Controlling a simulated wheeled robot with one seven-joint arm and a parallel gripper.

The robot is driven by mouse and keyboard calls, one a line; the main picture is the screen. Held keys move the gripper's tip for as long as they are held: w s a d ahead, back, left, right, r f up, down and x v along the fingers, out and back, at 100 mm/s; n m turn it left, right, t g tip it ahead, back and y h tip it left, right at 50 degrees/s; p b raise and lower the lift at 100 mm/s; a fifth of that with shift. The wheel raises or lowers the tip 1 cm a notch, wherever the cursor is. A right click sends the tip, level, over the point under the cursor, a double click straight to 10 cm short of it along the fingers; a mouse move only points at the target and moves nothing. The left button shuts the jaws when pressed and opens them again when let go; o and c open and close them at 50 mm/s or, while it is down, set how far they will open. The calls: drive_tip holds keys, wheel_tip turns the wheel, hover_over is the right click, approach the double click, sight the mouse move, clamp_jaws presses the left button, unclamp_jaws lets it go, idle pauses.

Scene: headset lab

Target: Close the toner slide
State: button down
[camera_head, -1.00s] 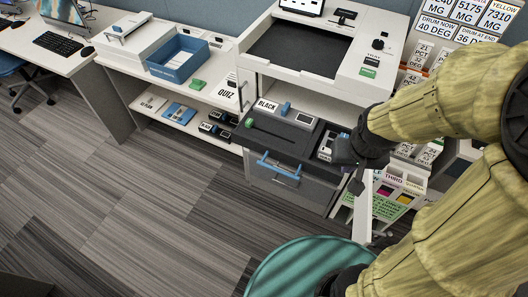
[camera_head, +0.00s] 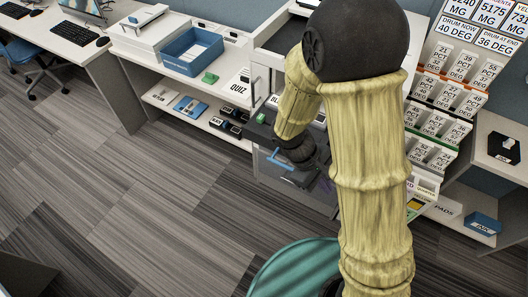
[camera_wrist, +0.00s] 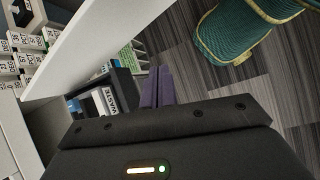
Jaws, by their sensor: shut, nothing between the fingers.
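The toner slide (camera_head: 258,131) is a dark grey tray sticking out of the white printer, mostly hidden behind my arm in the head view. A blue handle (camera_head: 281,160) shows at its front. My gripper (camera_head: 325,184) is low in front of the printer, just right of the handle, largely covered by my wrist. In the wrist view its purple fingers (camera_wrist: 158,88) are together and empty. Dark printer parts with a WASTE label (camera_wrist: 105,100) lie left of the fingers there. I cannot tell whether the fingers touch anything.
A white shelf unit with a blue bin (camera_head: 192,52) stands left of the printer. A rack of labelled cards (camera_head: 450,95) stands right. Carpet at left is free.

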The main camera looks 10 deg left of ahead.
drive_tip(key=w+a+f+n+t+b, duration=0.1)
drive_tip(key=a+f+n+t, duration=0.4)
drive_tip(key=a+n+t, duration=0.4)
drive_tip(key=w+a+f+n+t, duration=0.1)
drive_tip(key=a+f+n+t, duration=0.5)
drive_tip(key=a, duration=0.8)
drive_tip(key=n+t, duration=0.3)
drive_tip(key=n, duration=0.2)
drive_tip(key=shift+a+b, duration=0.25)
drive_tip(key=shift+b, duration=0.15)
drive_tip(key=p, duration=0.5)
approach(268, 144)
drive_tip(key=x, duration=0.7)
drive_tip(key=shift+s+d, duration=0.1)
drive_tip(key=shift+d, duration=0.05)
